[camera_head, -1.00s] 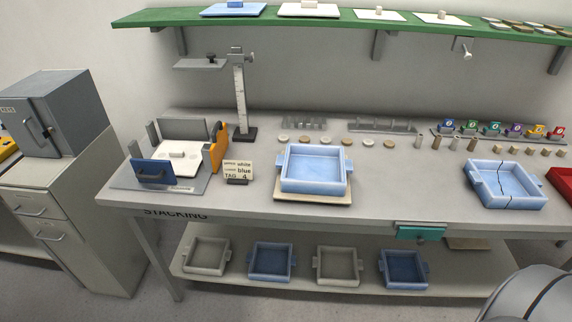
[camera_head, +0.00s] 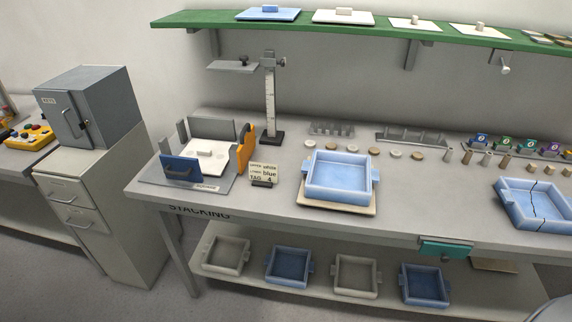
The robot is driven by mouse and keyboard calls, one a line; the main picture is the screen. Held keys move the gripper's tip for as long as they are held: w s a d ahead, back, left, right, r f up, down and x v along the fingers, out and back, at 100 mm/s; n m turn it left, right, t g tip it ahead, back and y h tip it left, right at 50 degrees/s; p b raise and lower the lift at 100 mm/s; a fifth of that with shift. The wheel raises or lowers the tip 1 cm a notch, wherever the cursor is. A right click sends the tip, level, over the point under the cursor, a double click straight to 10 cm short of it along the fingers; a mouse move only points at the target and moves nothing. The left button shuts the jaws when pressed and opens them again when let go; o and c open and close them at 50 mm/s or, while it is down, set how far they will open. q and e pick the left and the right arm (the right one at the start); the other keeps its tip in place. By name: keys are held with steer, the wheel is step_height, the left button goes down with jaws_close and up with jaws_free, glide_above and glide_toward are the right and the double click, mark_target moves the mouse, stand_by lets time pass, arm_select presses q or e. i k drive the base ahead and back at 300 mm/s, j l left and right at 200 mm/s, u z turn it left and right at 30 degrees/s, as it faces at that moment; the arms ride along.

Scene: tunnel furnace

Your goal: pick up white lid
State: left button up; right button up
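A flat white lid (camera_head: 206,156) with a small block-shaped handle lies in the stacking fixture at the left of the bench, between a blue front plate (camera_head: 181,169) and an orange side plate (camera_head: 246,147). Another white lid (camera_head: 326,18) with a wide handle lies on the green shelf (camera_head: 224,18). Neither of my grippers shows in the head view.
A blue tray (camera_head: 340,185) sits on a pale board mid-bench. A cracked blue tray (camera_head: 529,207) is at the right. A height gauge (camera_head: 271,105) stands behind the fixture, and a card (camera_head: 264,171) beside it. Several trays fill the lower shelf.

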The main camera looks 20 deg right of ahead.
mark_target(213, 156)
steer(key=i+j+z, duration=0.1)
steer(key=j, duration=0.25)
steer(key=i+j+z, duration=0.1)
steer(key=j, duration=0.25)
steer(key=i+j, duration=0.15)
steer(key=j, duration=0.2)
steer(key=i+j+z, duration=0.15)
steer(key=j, duration=0.25)
